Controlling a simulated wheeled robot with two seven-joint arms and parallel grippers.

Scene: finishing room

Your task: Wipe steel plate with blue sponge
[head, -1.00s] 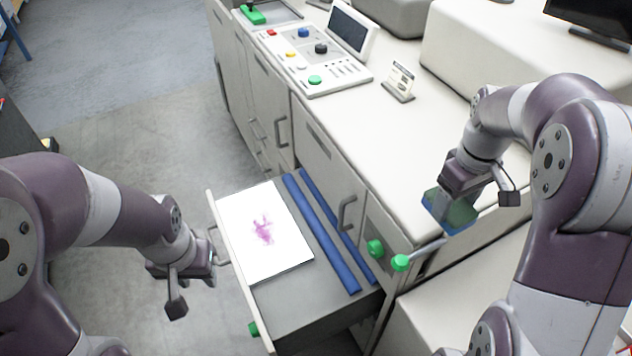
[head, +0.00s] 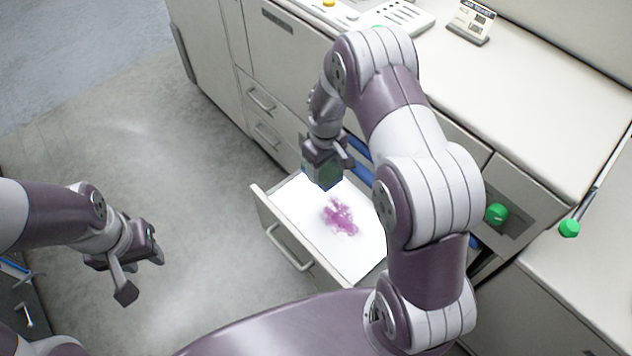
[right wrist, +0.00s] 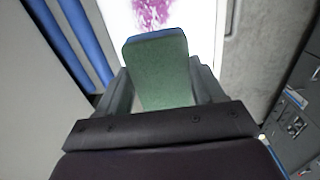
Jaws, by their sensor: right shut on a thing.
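The steel plate (head: 362,254) lies in the open drawer as a bright white sheet with a purple smear (head: 340,216) near its middle. It also shows at the top of the right wrist view (right wrist: 192,22). My right gripper (head: 325,160) is shut on the blue sponge (head: 322,176), which shows a green face and a blue edge in the right wrist view (right wrist: 158,72). The sponge is over the plate's far end, beside the smear; I cannot tell whether it touches. My left gripper (head: 140,274) is open and empty, left of the drawer.
The drawer (head: 262,207) has a front handle (head: 288,248). Blue strips (right wrist: 75,45) lie beside the plate, partly hidden by my right arm. Green knobs (head: 497,213) stick out at the right. The counter (head: 510,100) is behind; floor at left is clear.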

